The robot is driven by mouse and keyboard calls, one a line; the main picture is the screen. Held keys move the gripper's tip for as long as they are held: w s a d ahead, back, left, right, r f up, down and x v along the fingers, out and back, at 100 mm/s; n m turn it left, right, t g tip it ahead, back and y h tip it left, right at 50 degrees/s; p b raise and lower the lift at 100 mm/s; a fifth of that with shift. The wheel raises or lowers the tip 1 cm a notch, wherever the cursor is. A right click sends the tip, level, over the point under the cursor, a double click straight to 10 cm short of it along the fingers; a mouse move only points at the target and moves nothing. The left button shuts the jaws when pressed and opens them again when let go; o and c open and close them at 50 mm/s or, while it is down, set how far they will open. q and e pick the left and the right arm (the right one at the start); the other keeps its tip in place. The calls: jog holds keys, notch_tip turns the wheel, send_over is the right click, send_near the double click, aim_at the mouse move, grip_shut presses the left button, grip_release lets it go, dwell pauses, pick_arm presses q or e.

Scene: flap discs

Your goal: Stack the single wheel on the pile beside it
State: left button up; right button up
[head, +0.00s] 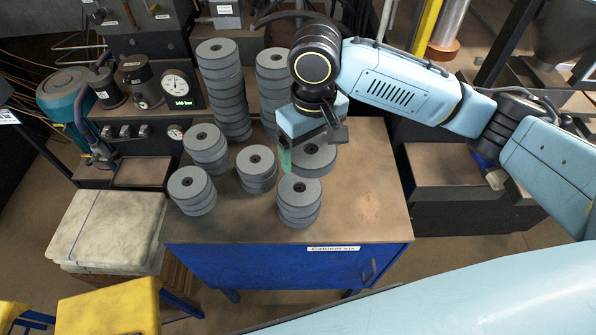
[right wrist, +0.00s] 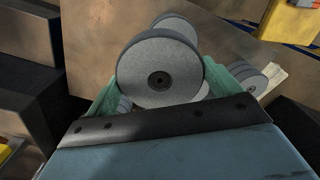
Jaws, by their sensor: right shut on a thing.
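My right gripper (head: 308,150) is shut on a grey flap wheel (head: 316,160) with a dark centre hole, over the right part of the blue cabinet's top. In the right wrist view the wheel (right wrist: 158,74) sits between the two green fingers. Part of the wheel is hidden by the gripper in the head view, and I cannot tell how far it is above the top. A short pile of similar wheels (head: 299,205) stands just in front of it, nearer to me. Another wheel (right wrist: 178,26) shows behind the held one in the right wrist view. My left gripper is not in view.
Other short piles stand to the left: one (head: 256,170), one (head: 205,150) and one (head: 191,192). Tall stacks (head: 224,90) (head: 272,80) rise at the back. The cabinet top (head: 365,205) is bare at right. Machines with gauges stand at back left.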

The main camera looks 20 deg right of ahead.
aim_at(300, 154)
jog(key=shift+s+a+r+n+p, duration=0.1)
jog(key=shift+a+r+n+p, duration=0.35)
jog(key=shift+a+r, duration=0.4)
jog(key=shift+a, duration=0.15)
jog(key=shift+s+a+f+p, duration=0.1)
jog(key=shift+a+f+p, duration=0.05)
jog(key=shift+f+p, duration=0.15)
notch_tip(300, 154, down, 4)
jog(key=shift+f, duration=0.25)
notch_tip(300, 154, down, 4)
jog(key=shift+f, duration=0.2)
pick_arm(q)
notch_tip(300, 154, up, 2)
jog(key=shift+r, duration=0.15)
pick_arm(e)
jog(key=shift+f, duration=0.25)
jog(key=shift+f, duration=0.1)
jog(key=o, duration=1.1)
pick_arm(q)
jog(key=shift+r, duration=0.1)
pick_arm(e)
notch_tip(300, 154, up, 12)
jog(key=shift+r, duration=0.1)
